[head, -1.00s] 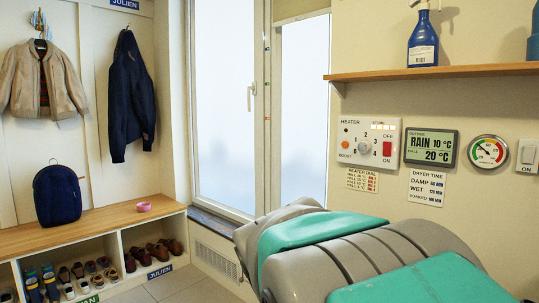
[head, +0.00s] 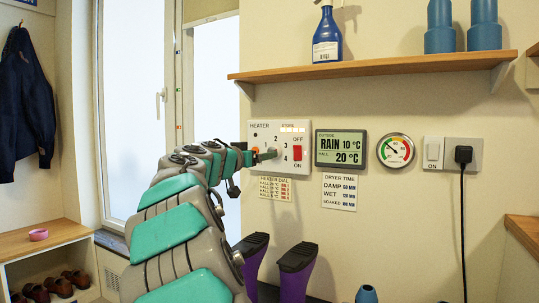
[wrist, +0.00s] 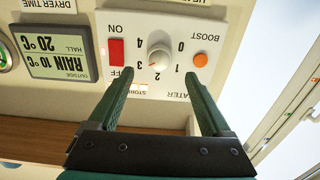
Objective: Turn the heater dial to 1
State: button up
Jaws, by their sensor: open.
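The heater panel (head: 304,130) is a white plate on the wall, and it shows upside down in the wrist view (wrist: 190,28). Its pale round dial (wrist: 158,58) has the marks 0 to 4 around it. In the head view my gripper (head: 264,156) is close to the panel's left part and hides much of the dial.
The panel also has a red switch (wrist: 117,52) and an orange boost button (wrist: 200,60). A weather display (head: 341,148), a round gauge (head: 396,150) and a plugged-in black cord (head: 463,210) are to the right. A wooden shelf (head: 380,66) with bottles runs above.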

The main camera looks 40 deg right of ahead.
jog(key=p+x, duration=0.1)
jog(key=x, duration=0.5)
jog(key=shift+d, duration=0.15)
grip_shut()
dwell(0.6)
